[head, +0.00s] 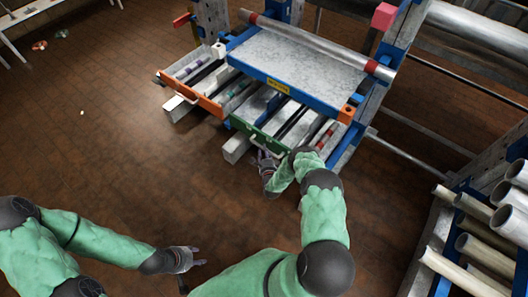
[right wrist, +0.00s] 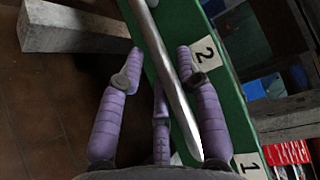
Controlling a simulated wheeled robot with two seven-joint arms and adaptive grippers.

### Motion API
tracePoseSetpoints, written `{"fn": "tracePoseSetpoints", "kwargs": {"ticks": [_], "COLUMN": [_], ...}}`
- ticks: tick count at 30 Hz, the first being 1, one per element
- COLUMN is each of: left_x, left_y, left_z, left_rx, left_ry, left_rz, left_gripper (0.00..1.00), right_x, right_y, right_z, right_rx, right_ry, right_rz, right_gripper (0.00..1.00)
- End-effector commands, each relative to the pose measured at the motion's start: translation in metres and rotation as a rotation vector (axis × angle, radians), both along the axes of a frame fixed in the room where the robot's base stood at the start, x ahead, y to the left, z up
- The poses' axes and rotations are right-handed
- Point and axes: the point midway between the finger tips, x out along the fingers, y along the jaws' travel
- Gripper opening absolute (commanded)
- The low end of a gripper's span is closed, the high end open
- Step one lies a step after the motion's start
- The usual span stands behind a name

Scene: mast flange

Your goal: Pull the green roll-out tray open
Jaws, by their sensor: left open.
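The green roll-out tray (head: 243,125) sticks out from under the blue-framed bench, with several tubes and bars in view behind its front. In the right wrist view its green front (right wrist: 222,85) carries labels 2 and 1. A metal handle bar (right wrist: 165,65) runs along the front. My right gripper (head: 266,160) is at the handle in the head view. In the right wrist view its purple fingers (right wrist: 159,55) are open, with the bar between them and gaps showing beside it. My left gripper (head: 192,260) is open and empty, low over the floor and away from the tray.
An orange-fronted tray (head: 192,97) stands out to the left of the green one. Grey beam ends (head: 236,148) stick out below the trays. A rack of metal pipes (head: 490,240) is at the right. The brown floor (head: 110,130) at the left is mostly clear.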

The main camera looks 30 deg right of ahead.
Motion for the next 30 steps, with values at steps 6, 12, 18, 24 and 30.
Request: {"fn": "tracePoseSetpoints", "kwargs": {"ticks": [6, 12, 18, 24, 30], "left_x": [0.000, 0.000, 0.000, 0.000, 0.000], "left_y": [0.000, 0.000, 0.000, 0.000, 0.000], "left_z": [-0.007, -0.006, -0.006, -0.006, -0.003], "left_rx": [0.000, 0.000, 0.000, 0.000, 0.000], "left_ry": [0.000, 0.000, 0.000, 0.000, 0.000], "left_rz": [0.000, 0.000, 0.000, 0.000, 0.000], "left_gripper": [0.46, 0.46, 0.46, 0.46, 0.46], "right_x": [0.013, 0.015, 0.015, 0.014, 0.007], "right_y": [-0.005, -0.006, -0.006, -0.006, 0.000], "right_z": [-0.003, -0.002, -0.002, -0.002, -0.001], "right_rx": [0.000, 0.000, 0.000, 0.001, 0.002], "right_ry": [0.001, 0.001, 0.001, 0.001, 0.001], "right_rz": [-0.001, -0.001, -0.001, -0.001, 0.000], "right_gripper": [0.35, 0.35, 0.04, 0.00, 0.00]}}
